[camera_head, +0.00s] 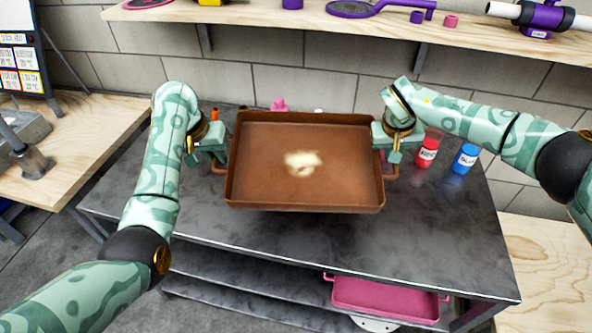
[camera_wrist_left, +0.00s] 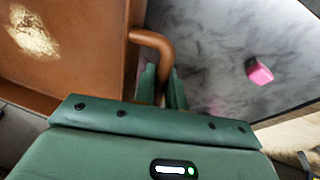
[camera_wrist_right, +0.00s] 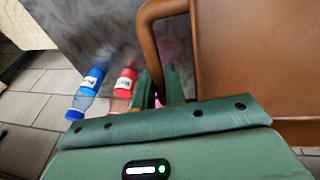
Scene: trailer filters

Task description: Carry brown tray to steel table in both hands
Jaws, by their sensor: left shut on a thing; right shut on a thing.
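The brown tray (camera_head: 262,181) is held about level above the dark steel table (camera_head: 285,244), with a pale heap of grains in its middle. My left gripper (camera_head: 219,157) is shut on the tray's left handle, which shows between the fingers in the left wrist view (camera_wrist_left: 153,42). My right gripper (camera_head: 386,157) is shut on the right handle, which shows in the right wrist view (camera_wrist_right: 150,38). The tray hides the middle of the table top behind it.
A red bottle (camera_head: 426,153) and a blue bottle (camera_head: 460,161) stand at the table's right. A pink item (camera_head: 279,104) is behind the tray. A magenta tray (camera_head: 385,298) sits on the lower shelf. A wooden shelf (camera_head: 330,22) runs along the wall. Steel is bare in front.

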